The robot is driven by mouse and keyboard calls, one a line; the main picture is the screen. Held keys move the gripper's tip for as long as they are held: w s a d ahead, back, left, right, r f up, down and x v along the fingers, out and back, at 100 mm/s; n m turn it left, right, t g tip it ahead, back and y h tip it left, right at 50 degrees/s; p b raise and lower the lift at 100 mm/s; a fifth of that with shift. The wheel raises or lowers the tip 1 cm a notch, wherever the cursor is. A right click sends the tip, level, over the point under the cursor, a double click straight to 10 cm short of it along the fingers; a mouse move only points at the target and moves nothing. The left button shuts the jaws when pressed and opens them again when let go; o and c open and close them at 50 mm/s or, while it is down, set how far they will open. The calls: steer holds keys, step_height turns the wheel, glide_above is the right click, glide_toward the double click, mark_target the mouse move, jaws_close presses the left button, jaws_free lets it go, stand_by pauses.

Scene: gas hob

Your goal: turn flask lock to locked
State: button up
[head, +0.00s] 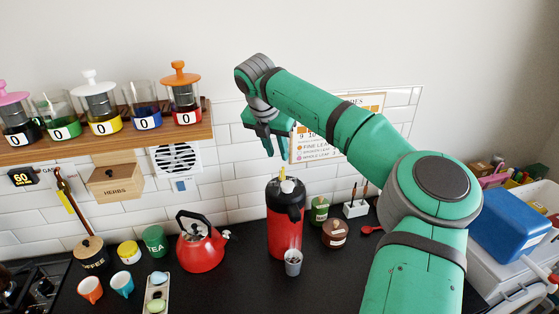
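A red flask (284,228) with a black top stands upright on the dark counter, in the middle of the head view. A small yellow piece (283,173) sticks up at its top; I cannot tell whether this is the lock or which way it is set. My gripper (275,150) points down just above the flask's top, a little to the left of the yellow piece. It appears apart from the flask. Its fingers look spread and nothing shows between them.
A small metal cup (293,263) stands close in front of the flask. A red kettle (202,246) is to the left, and a brown jar (335,234) and a green jar (319,211) are to the right. A wooden shelf (110,143) with several presses hangs at upper left.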

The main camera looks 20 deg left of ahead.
steer(key=v, duration=0.3)
stand_by(0.5)
